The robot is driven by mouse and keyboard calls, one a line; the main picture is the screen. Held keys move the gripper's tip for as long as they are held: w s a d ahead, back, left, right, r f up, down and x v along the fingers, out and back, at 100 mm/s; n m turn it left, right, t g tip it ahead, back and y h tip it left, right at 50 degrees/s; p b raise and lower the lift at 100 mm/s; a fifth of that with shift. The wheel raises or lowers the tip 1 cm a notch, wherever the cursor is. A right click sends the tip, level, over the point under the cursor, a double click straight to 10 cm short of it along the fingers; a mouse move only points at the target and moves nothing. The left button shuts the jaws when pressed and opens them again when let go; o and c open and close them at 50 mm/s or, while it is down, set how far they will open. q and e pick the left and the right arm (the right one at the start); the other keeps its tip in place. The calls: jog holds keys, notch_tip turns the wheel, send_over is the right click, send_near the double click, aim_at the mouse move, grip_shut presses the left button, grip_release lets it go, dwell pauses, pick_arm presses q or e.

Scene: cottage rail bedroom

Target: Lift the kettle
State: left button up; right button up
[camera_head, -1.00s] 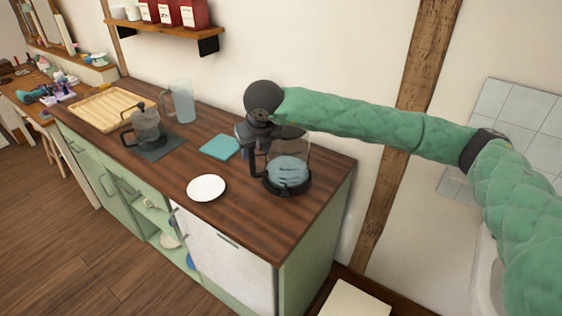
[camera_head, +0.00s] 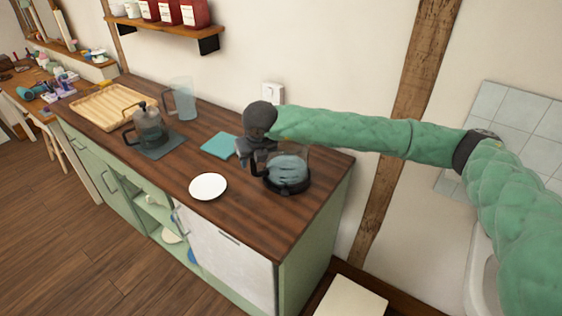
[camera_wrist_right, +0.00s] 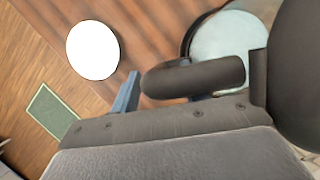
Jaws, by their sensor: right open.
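The kettle (camera_head: 288,172) has a clear glass body on a black base and stands upright near the right end of the wooden counter. Its dark handle is on its left side, and in the right wrist view the handle (camera_wrist_right: 195,78) shows large, close to the gripper. My right gripper (camera_head: 247,153) is open at the handle side of the kettle, beside the handle. One blue-grey finger shows left of the handle in the wrist view; the other finger is hidden, and I cannot tell whether they touch the handle. My left gripper is not in view.
A white plate (camera_head: 208,187) and a teal cloth (camera_head: 219,145) lie left of the kettle. A coffee pot (camera_head: 149,127) on a dark mat, a clear pitcher (camera_head: 183,98) and a wooden tray (camera_head: 103,94) stand farther left. A wall shelf (camera_head: 170,25) is above.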

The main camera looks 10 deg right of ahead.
grip_shut()
jog(key=shift+r, duration=0.15)
dwell(1.3)
